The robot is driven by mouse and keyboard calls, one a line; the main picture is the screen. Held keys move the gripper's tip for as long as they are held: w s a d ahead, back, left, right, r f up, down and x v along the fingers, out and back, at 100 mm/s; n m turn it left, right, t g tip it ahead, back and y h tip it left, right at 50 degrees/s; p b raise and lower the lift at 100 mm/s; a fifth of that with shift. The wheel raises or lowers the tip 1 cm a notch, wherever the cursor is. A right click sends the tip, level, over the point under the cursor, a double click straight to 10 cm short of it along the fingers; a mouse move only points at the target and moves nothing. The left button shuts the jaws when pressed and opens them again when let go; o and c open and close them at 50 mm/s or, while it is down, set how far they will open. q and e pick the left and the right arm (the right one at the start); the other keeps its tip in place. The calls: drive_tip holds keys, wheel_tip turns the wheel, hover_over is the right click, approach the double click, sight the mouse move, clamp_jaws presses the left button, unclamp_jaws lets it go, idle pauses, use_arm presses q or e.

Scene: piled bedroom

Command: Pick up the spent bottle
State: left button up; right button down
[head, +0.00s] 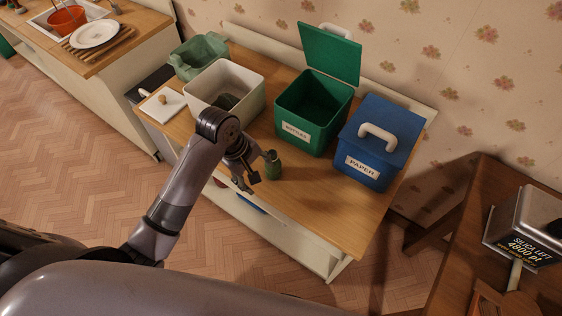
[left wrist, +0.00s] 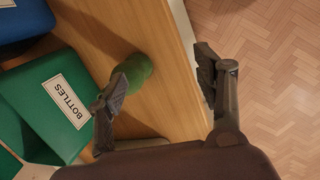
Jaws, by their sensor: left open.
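A small green bottle (head: 273,168) stands near the front edge of the wooden counter, in front of the green bin. It also shows in the left wrist view (left wrist: 138,70), partly hidden behind one finger. My left gripper (head: 257,171) is open beside the bottle. One fingertip overlaps the bottle's top in the head view; I cannot tell whether they touch. In the left wrist view the gap between my fingers (left wrist: 163,75) shows counter, its edge and floor, with the bottle toward the left finger. My right gripper is not in view.
On the counter (head: 318,200) stand an open green bin labelled BOTTLES (head: 297,132), a lidded blue PAPER bin (head: 362,171), a whitish tub (head: 249,99) and a pale green container (head: 199,52). A dark wooden table (head: 455,262) is at the right. The counter's front right is clear.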

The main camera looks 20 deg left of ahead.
sight(272, 152)
use_arm(q)
drive_tip(key=w+a+r+n+g, duration=0.1)
drive_tip(key=w+r+n, duration=0.75)
drive_tip(key=r, duration=0.25)
drive_tip(key=shift+n, duration=0.25)
drive_tip(key=x, duration=0.3)
drive_tip(key=p+x, duration=0.1)
drive_tip(key=x, duration=0.3)
drive_tip(key=s+x, duration=0.1)
drive_tip(key=x, duration=0.3)
drive_tip(key=shift+d+f+p, duration=0.1)
drive_tip(key=shift+d+p, duration=0.05)
drive_tip(key=shift+p, duration=0.25)
drive_tip(key=shift+s+d+f, duration=0.1)
drive_tip(key=shift+s+f, duration=0.1)
drive_tip(key=shift+f, duration=0.35)
drive_tip(key=x, duration=0.1)
drive_tip(key=p+x, duration=0.1)
drive_tip(key=x, duration=0.1)
drive_tip(key=shift+s+d+f, duration=0.15)
drive_tip(key=shift+s+f, duration=0.1)
drive_tip(key=shift+f, duration=0.05)
drive_tip(key=shift+d+f, duration=0.1)
drive_tip(key=shift+f, duration=0.3)
drive_tip(key=c, duration=1.3)
drive_tip(key=shift+r+h, duration=0.15)
drive_tip(key=shift+h, duration=0.15)
